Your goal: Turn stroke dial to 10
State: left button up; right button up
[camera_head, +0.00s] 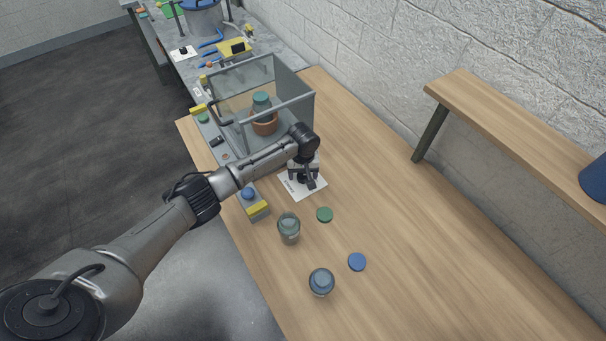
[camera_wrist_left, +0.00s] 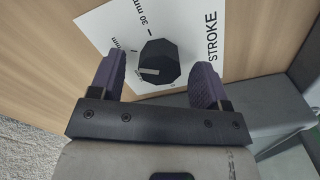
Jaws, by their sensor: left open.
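The stroke dial (camera_wrist_left: 160,60) is a black faceted knob on a white card (camera_wrist_left: 97,22) printed "STROKE" and "30 mm". Another mark ending in "mm" is partly hidden by a finger, and a "0" shows near the knob's lower edge. A pale line on the knob's face points left in the left wrist view. My left gripper (camera_wrist_left: 160,70) is open, with one purple finger on each side of the knob; I cannot tell whether they touch it. In the head view my left gripper (camera_head: 304,180) is over the card (camera_head: 316,190) and hides most of the dial.
A clear-walled enclosure (camera_head: 301,97) with a jar inside stands behind the arm. A yellow-topped block (camera_head: 257,208) with a blue button is left of the card. Two jars (camera_head: 289,232) (camera_head: 321,284), a green lid (camera_head: 324,214) and a blue lid (camera_head: 357,261) are nearer.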

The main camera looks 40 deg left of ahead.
pick_arm(q)
jog(key=shift+f, duration=0.25)
pick_arm(e)
jog(key=shift+a, duration=0.15)
